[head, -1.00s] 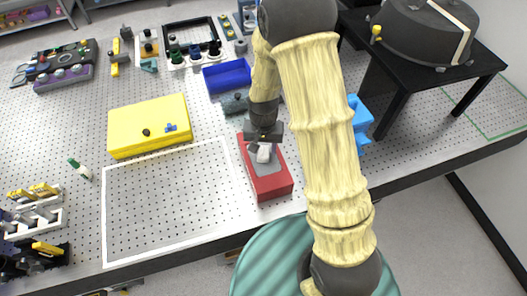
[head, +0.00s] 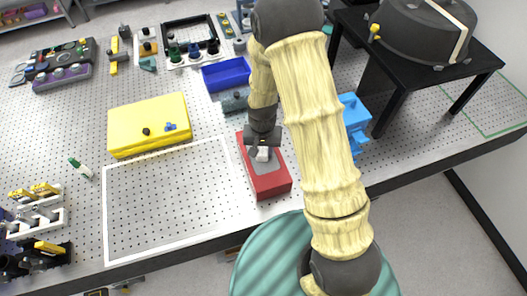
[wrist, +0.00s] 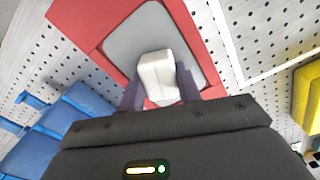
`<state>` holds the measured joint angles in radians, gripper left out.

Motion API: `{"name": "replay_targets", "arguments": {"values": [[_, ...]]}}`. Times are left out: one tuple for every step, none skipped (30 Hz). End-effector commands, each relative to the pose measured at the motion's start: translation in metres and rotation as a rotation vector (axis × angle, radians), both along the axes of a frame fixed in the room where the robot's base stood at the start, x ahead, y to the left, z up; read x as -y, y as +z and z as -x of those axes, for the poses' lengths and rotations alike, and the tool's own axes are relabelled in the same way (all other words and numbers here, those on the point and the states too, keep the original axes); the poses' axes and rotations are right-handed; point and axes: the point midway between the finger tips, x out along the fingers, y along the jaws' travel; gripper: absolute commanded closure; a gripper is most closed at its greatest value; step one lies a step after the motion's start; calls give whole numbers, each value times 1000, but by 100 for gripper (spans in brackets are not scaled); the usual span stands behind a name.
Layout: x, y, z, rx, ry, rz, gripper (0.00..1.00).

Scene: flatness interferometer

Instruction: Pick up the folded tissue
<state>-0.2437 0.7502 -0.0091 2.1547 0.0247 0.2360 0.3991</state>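The folded tissue (wrist: 157,75) is a small white block-like piece on the grey top of a red box. In the wrist view it sits between the two dark fingers of my gripper (wrist: 160,85). The fingers stand apart on its left and right sides, very close to it; firm contact cannot be made out. In the head view my gripper (head: 262,149) is low over the red box (head: 270,184), and part of the tissue (head: 262,155) shows just below it.
A white-outlined bare area (head: 165,205) lies left of the red box. A yellow case (head: 150,125) is further left, a blue tray (head: 227,76) behind. A light-blue object (head: 355,115) stands to the right, near a black table (head: 395,85). The bench's front edge is close to the box.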

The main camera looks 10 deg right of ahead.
Motion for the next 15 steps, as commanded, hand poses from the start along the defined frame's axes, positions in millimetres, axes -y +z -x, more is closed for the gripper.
{"name": "replay_targets", "arguments": {"values": [[0,0,0,-1,0,0,87],[0,0,0,-1,-1,0,87],[1,0,0,-1,-2,0,87],[1,0,0,-1,-3,0,87],[2,0,0,-1,-4,0,91],[2,0,0,-1,-5,0,91],[3,0,0,-1,-6,0,91],[3,0,0,-1,-6,0,91],[3,0,0,-1,-7,0,91],[3,0,0,-1,-7,0,91],[3,0,-1,-1,-8,0,91],[4,2,-1,0,-8,0,91],[4,3,-1,1,-8,-1,91],[4,4,-1,2,-9,-1,91],[4,7,-1,2,-9,-1,91]]}}
